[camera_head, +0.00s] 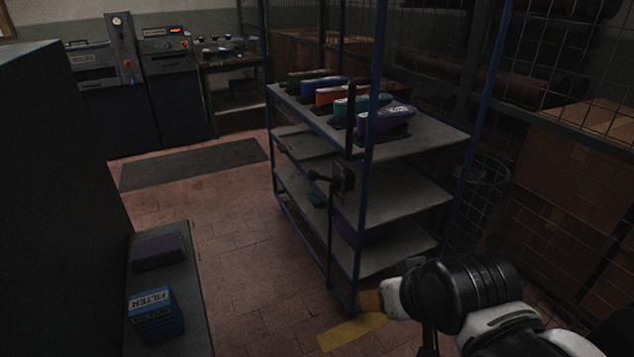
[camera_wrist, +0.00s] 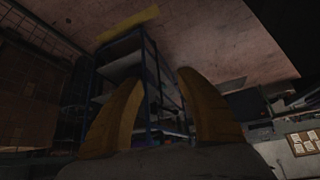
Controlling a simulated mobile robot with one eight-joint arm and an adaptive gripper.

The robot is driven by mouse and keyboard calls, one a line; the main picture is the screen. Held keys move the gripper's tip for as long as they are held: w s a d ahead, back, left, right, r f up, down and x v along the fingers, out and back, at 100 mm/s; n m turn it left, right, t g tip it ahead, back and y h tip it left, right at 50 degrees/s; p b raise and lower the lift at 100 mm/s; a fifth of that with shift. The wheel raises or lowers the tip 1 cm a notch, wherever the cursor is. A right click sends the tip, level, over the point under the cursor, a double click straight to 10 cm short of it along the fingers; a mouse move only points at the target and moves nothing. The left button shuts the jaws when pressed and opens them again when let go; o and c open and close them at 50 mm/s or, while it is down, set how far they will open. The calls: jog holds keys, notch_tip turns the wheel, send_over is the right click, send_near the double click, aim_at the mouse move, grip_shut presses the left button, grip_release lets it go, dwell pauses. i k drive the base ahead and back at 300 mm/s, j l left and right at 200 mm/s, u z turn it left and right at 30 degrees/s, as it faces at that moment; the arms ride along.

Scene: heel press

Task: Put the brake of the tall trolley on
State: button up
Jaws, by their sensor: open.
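The tall trolley (camera_head: 400,208) has a blue frame and grey shelves, and stands right of centre in the head view. On its near side a thin black upright rod (camera_head: 330,235) with a knobbed handle (camera_head: 318,176) at its top runs down towards the floor. A dark box (camera_head: 343,181) sits beside that handle. I cannot tell whether the brake is on.
Several coloured shoe-like items (camera_head: 385,120) stand on the top shelf. A yellow floor strip (camera_head: 350,330) lies by the near corner. A bench with a blue filter box (camera_head: 155,313) is at lower left. Mesh racking (camera_head: 570,75) lines the right.

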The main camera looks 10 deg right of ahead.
aim_at(312, 174)
jog(key=i+j+z, duration=0.1)
jog(key=i, duration=1.05)
